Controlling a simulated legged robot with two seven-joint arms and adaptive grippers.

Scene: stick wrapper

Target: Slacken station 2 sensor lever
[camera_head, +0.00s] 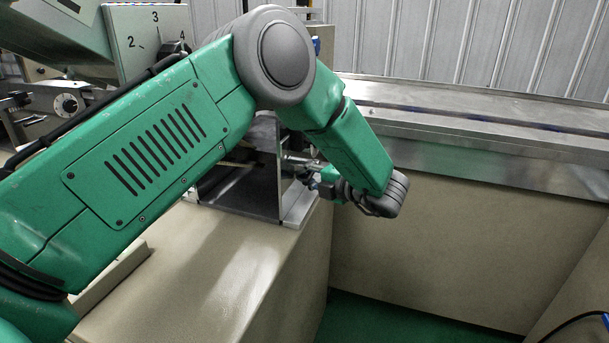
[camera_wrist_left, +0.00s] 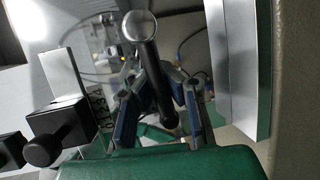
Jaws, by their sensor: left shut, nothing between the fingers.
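My left gripper (camera_wrist_left: 163,78) shows in the left wrist view with its two blue-grey fingers closing together at the tips. It holds nothing. A dark rod with a round metal end (camera_wrist_left: 138,27) crosses the view in front of the fingers; I cannot tell whether it touches them or is the station 2 sensor lever. In the head view, my left arm reaches over the beige machine top, and the gripper (camera_head: 298,163) is by the metal frame, its tips mostly hidden. My right gripper is not in view.
Black knobs (camera_wrist_left: 45,149) and a metal plate (camera_wrist_left: 60,76) are left of the gripper in the wrist view. A metal edge (camera_wrist_left: 240,70) stands to its right. In the head view, a numbered panel (camera_head: 150,40) is at upper left; a steel-topped counter (camera_head: 480,135) is at right.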

